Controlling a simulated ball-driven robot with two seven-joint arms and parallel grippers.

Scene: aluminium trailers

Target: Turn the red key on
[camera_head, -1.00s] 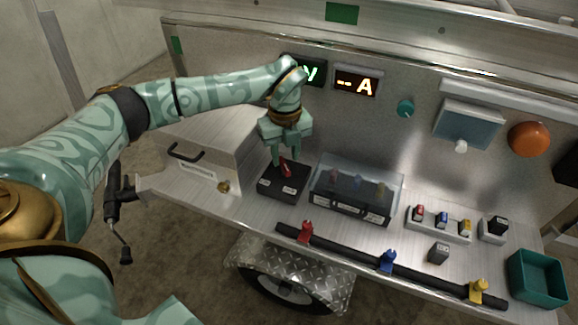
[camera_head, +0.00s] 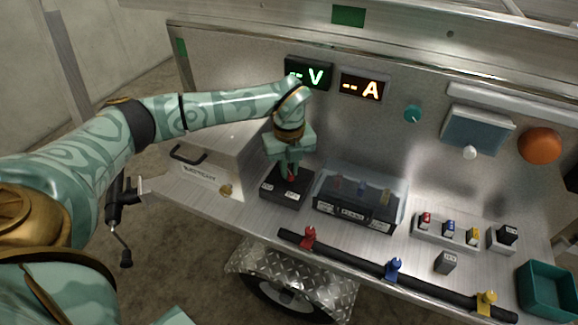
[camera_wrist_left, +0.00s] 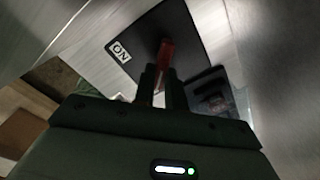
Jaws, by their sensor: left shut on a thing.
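The red key (camera_head: 292,178) stands on a black switch box (camera_head: 284,194) with white labels, on the trailer's metal shelf. My left gripper (camera_head: 290,174) points down over the box with its fingers around the key and shut on it. In the left wrist view the red key (camera_wrist_left: 166,54) shows between the two dark fingertips (camera_wrist_left: 161,88), and a white "ON" label (camera_wrist_left: 121,51) lies to its left on the black plate. The other label cannot be read there. My right gripper is not in view.
A clear-covered black box (camera_head: 356,207) stands close to the right of the switch box. A metal case (camera_head: 207,165) with a handle is on the left. The back panel with the green "V" display (camera_head: 309,73) rises close behind my arm.

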